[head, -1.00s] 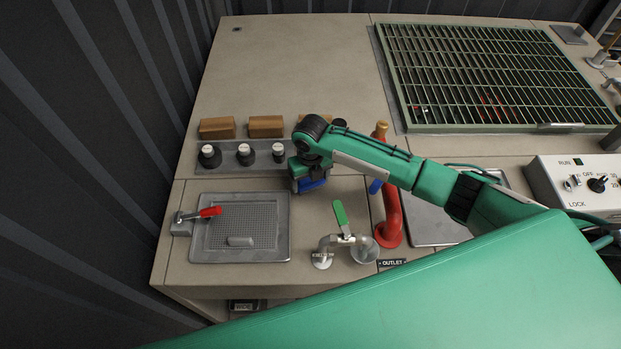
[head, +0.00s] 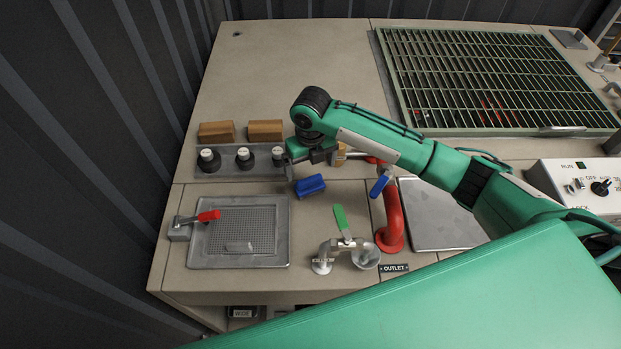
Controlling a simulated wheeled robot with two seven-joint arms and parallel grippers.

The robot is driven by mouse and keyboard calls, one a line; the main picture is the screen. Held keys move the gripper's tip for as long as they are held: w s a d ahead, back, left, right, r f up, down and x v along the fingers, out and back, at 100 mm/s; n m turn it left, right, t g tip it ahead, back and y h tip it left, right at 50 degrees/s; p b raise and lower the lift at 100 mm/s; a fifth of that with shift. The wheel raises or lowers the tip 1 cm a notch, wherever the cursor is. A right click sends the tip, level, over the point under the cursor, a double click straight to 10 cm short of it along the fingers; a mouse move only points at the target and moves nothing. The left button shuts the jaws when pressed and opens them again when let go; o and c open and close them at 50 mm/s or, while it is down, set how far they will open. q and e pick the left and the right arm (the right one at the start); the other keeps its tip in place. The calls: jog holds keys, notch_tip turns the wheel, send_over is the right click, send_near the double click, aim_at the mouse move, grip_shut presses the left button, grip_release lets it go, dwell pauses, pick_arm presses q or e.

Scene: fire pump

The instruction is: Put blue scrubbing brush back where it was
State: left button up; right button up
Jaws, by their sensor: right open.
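The blue scrubbing brush (head: 310,186) lies on the beige bench top, to the right of the square metal mesh plate and behind the green-handled valve. My right gripper (head: 303,170) is open just behind and above the brush, apart from it, with its fingers pointing down and left near the rightmost black knob. My green right arm reaches in from the right and hides part of the bench behind it. My left gripper is not in view.
Black knobs (head: 244,158) and wooden blocks (head: 265,130) stand behind the mesh plate (head: 240,259). A green-handled valve (head: 342,222) and a red pipe (head: 391,222) with a blue lever (head: 379,185) stand nearby. A large grate (head: 495,80) lies at the back right.

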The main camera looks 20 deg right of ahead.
aim_at(311, 181)
notch_tip(311, 181, up, 4)
jog(key=shift+f, duration=0.2)
dwell(0.5)
